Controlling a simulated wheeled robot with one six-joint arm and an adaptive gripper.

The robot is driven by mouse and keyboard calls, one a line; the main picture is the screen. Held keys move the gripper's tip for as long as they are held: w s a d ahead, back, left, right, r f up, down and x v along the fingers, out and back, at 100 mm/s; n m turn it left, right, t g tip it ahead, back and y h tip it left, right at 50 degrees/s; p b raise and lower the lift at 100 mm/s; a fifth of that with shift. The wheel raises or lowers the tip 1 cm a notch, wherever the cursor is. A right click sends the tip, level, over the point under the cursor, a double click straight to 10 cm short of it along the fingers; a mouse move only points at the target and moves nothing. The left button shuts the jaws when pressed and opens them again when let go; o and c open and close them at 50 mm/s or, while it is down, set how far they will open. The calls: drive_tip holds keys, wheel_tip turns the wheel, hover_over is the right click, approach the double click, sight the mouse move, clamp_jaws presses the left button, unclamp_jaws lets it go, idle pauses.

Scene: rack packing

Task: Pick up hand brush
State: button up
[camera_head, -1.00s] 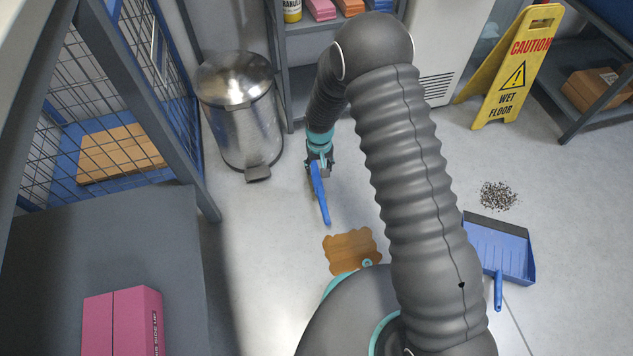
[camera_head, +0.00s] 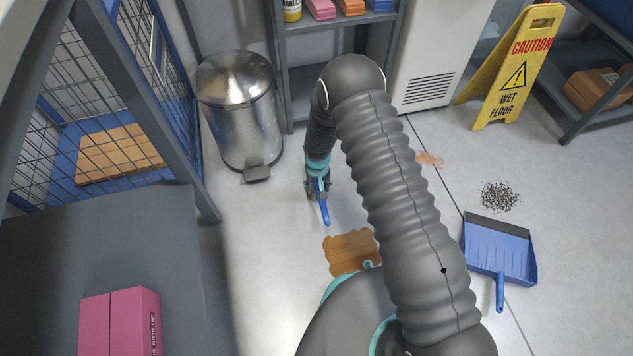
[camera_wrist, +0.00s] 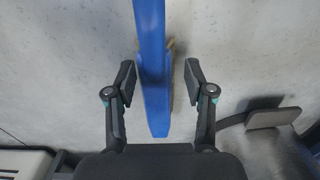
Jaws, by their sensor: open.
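The blue hand brush (camera_head: 324,211) lies on the grey floor, left of the middle in the head view. Its upper part is hidden there by my gripper (camera_head: 318,188). In the wrist view the brush (camera_wrist: 152,60) runs from the top edge down between my open fingers (camera_wrist: 158,82). A finger stands on each side of it, with a gap on both sides. A little of its tan bristles shows at its right edge. I cannot tell how high the fingers are above the floor.
A metal pedal bin (camera_head: 240,110) stands close to the left of my gripper. A brown spill (camera_head: 350,250) lies just in front. A blue dustpan (camera_head: 500,250), a debris pile (camera_head: 499,197) and a yellow wet-floor sign (camera_head: 515,70) are at right. A grey shelf (camera_head: 300,85) stands behind.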

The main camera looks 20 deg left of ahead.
sight(319, 189)
drive_tip(key=f, duration=0.4)
drive_tip(key=shift+d+f, duration=0.15)
drive_tip(key=shift+d, duration=0.1)
clamp_jaws()
